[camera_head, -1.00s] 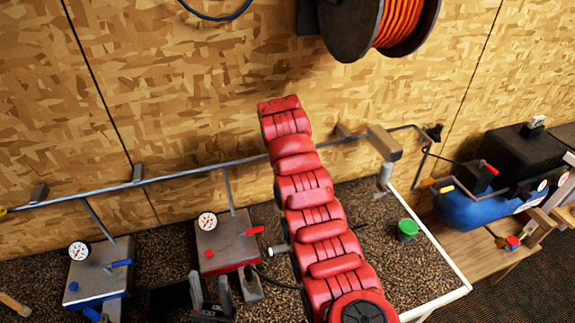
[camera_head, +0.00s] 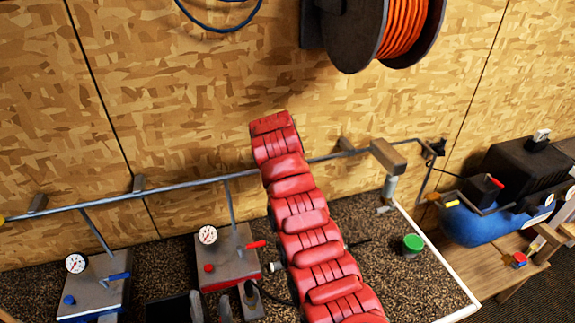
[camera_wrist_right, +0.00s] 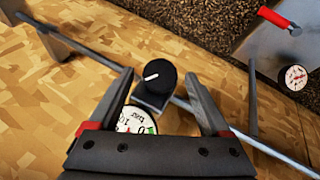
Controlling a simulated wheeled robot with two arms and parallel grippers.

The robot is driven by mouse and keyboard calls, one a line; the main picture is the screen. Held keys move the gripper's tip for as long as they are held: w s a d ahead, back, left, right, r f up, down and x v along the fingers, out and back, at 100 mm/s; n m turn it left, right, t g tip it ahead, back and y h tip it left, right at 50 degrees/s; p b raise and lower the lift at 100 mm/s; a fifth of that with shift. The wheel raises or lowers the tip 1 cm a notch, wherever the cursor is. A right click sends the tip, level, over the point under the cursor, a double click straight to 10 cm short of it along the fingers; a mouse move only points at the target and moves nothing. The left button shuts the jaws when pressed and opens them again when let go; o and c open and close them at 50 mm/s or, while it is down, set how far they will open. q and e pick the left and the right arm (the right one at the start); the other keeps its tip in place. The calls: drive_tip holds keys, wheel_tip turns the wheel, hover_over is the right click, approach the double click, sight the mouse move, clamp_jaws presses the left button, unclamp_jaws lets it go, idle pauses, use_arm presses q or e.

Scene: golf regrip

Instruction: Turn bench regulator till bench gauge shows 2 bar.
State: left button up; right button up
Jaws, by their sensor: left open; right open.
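In the right wrist view, a black round knob (camera_wrist_right: 158,78) with a white line sits on a block at the pipe; I take it for the bench regulator. A white gauge (camera_wrist_right: 134,120) marked "bar" lies below it, partly covered by my gripper, so its needle cannot be read. My right gripper (camera_wrist_right: 160,72) is open, one finger on each side of the knob, with gaps visible. In the head view a red segmented arm hides the regulator and this gripper. My left gripper (camera_head: 212,309) is open and empty at the bottom edge, low in front of the red-levered box.
A grey box with red lever and gauge (camera_head: 225,258) and one with blue lever and gauge (camera_head: 95,285) stand on the bench. A pipe (camera_head: 160,190) runs along the wall. A green-lidded cup (camera_head: 413,244), blue compressor (camera_head: 475,222) and orange hose reel (camera_head: 385,30) are at right.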

drive_tip(key=p+v, duration=0.6)
drive_tip(key=v, duration=1.1)
drive_tip(key=shift+p, duration=0.3)
drive_tip(key=shift+a, duration=0.1)
